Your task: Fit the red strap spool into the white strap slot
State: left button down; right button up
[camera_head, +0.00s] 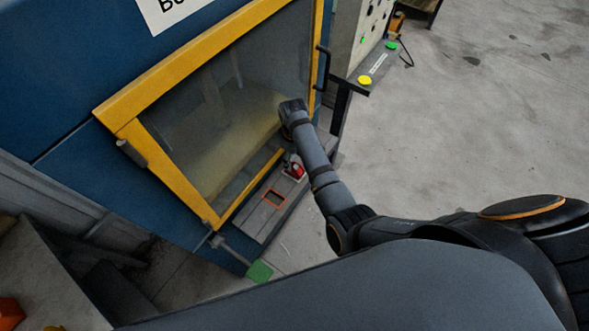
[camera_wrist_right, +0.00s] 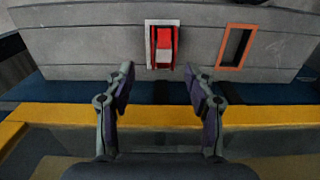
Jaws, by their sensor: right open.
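The red strap spool (camera_wrist_right: 164,47) is at the white strap slot (camera_wrist_right: 148,45), within its white frame in the right wrist view. I cannot tell how deep it sits. The spool also shows in the head view as a small red shape (camera_head: 297,170) on the grey ledge. My right gripper (camera_wrist_right: 161,80) is open and empty, its fingertips apart, one to each side of the spool's line and short of it. In the head view its fingers are hard to make out below the wrist. My left gripper is not in view.
An empty orange-framed slot (camera_wrist_right: 222,49) is beside the white one on the grey ledge (camera_wrist_right: 90,45). A yellow-framed window (camera_head: 166,165) of the blue machine stands close to my right arm. Open floor lies to the right.

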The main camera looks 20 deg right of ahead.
aim_at(295, 166)
jog(key=shift+s+f+p, duration=0.3)
jog(key=shift+s+f, duration=0.05)
jog(key=shift+f, duration=0.3)
notch_tip(295, 166, down, 3)
jog(key=shift+r, duration=0.1)
jog(key=shift+f, duration=0.4)
jog(key=shift+c, duration=0.3)
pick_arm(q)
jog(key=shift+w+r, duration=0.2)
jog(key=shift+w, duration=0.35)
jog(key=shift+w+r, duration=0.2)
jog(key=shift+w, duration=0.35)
pick_arm(e)
grip_shut()
